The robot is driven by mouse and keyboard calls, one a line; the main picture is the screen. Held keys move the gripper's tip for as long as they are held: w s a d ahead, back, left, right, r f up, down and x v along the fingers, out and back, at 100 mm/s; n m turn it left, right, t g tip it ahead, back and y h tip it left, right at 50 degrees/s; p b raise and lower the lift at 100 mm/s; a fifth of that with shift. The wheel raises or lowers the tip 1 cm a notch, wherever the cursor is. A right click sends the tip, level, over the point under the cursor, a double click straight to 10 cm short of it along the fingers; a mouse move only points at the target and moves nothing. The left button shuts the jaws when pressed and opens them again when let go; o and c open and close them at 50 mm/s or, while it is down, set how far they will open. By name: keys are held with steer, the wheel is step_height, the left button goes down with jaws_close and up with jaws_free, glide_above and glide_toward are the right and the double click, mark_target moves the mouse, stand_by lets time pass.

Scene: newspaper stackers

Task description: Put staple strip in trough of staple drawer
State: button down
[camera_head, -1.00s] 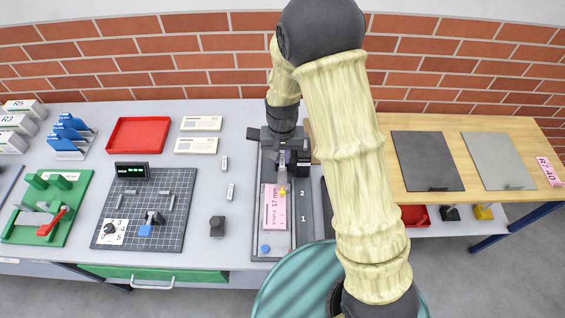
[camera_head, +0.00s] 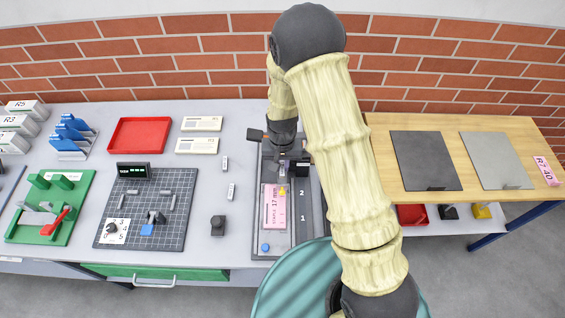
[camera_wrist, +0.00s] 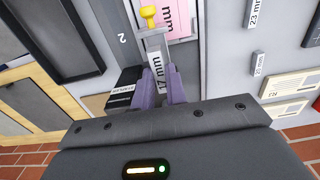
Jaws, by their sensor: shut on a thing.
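My gripper (camera_wrist: 160,84), with purple fingers, is shut on a small grey-white staple strip (camera_wrist: 158,68) marked 17 mm in the wrist view. In the head view my gripper (camera_head: 284,172) is low over the back part of the staple drawer (camera_head: 256,225), and the strip is mostly hidden there. The drawer is a long dark grey unit with a pink 17 mm label (camera_head: 275,206) and a yellow knob (camera_head: 283,189). The knob (camera_wrist: 149,14) shows just beyond the strip in the wrist view. I cannot tell whether the strip touches the trough.
Two other strips lie left on the grey table (camera_head: 231,191), (camera_head: 225,163). A dark lane marked 1 and 2 (camera_head: 303,215) adjoins the drawer on the right. A black reserve box (camera_wrist: 124,92) sits close beside my fingers.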

mark_target(282, 167)
steer(key=shift+f+b, duration=0.45)
steer(key=shift+f, duration=0.15)
steer(key=c, duration=1.4)
jaws_free()
steer(key=shift+c, duration=0.2)
steer(key=shift+r, duration=0.15)
steer(key=shift+r+p, duration=0.7)
steer(key=shift+w+r+b, duration=0.1)
steer(key=shift+r+b, duration=0.1)
steer(key=shift+b, duration=0.3)
step_height(282, 167, up, 11)
steer(key=b, duration=0.3)
